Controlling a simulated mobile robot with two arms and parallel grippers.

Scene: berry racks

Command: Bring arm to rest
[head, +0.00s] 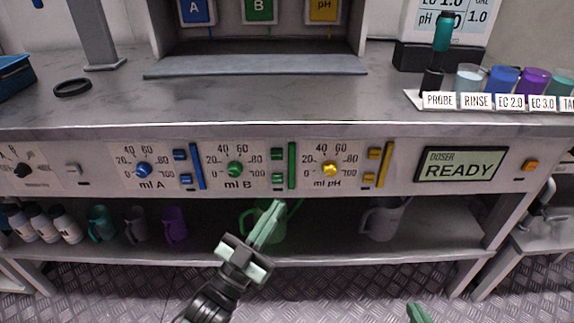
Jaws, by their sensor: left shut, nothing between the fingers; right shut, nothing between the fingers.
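My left gripper (269,221) reaches up from the bottom of the head view, its pale green fingers shut and empty. It is in front of the lower shelf of the bench and overlaps a green jug (254,216) in the picture; I cannot tell whether they touch. My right gripper (416,313) shows only as a small green tip at the bottom edge, right of the middle. The rest of the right arm is out of view.
The doser panel with dials and a READY display (458,165) runs along the bench front. A grey jug (381,218) and several cups stand on the lower shelf (330,250). Labelled cups stand at the upper right. A black ring (73,88) lies on the worktop (250,103).

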